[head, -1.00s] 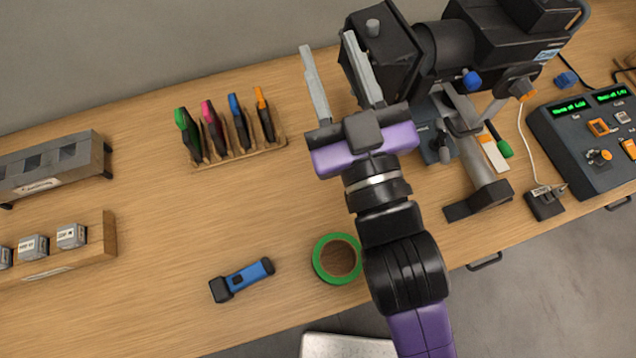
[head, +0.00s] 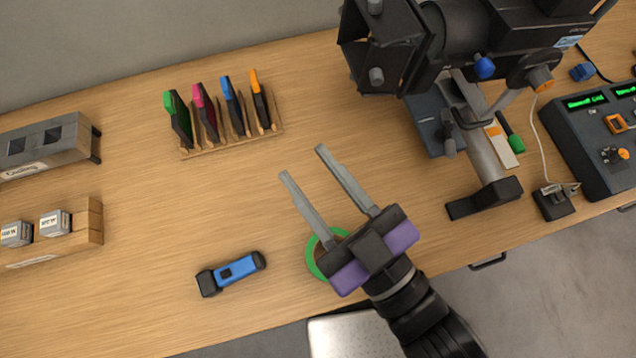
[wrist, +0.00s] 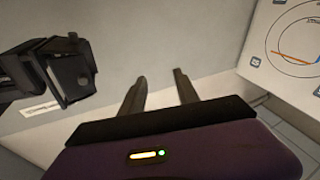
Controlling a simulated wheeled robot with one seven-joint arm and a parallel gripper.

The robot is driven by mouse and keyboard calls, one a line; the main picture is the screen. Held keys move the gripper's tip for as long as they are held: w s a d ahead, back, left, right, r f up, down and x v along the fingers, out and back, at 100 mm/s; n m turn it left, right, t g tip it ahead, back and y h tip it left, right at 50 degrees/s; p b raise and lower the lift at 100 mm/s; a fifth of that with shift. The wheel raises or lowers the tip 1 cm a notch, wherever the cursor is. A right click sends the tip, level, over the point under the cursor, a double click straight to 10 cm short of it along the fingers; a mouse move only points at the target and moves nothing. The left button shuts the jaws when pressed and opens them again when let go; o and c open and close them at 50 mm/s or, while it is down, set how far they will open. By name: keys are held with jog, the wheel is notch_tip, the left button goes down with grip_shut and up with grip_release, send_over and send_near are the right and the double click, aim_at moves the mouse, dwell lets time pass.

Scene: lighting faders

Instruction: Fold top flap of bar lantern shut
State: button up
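The black bar lantern (head: 460,38) stands on a grey post at the upper right in the head view. Its open front with dark flaps (head: 384,50) faces left, and knobs stick out from it. The wrist view shows a black lantern-like body with a flap (wrist: 70,75) at the left. I cannot tell how far the top flap is folded. My gripper (head: 301,161) is open and empty, in front of and below the lantern, apart from it. Its fingers also show in the wrist view (wrist: 160,83).
A green tape roll (head: 314,262) lies partly hidden under my gripper. A blue torch (head: 232,273) lies to its left. A control desk (head: 590,140) is at the right. The middle of the table is clear.

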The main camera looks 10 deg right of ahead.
jog(key=shift+s+d+f+g, duration=0.2)
jog(key=shift+s+f, duration=0.2)
jog(key=shift+f, duration=0.35)
jog(key=shift+s+d+f+g, duration=0.2)
jog(key=shift+s+f, duration=0.15)
jog(key=shift+f, duration=0.35)
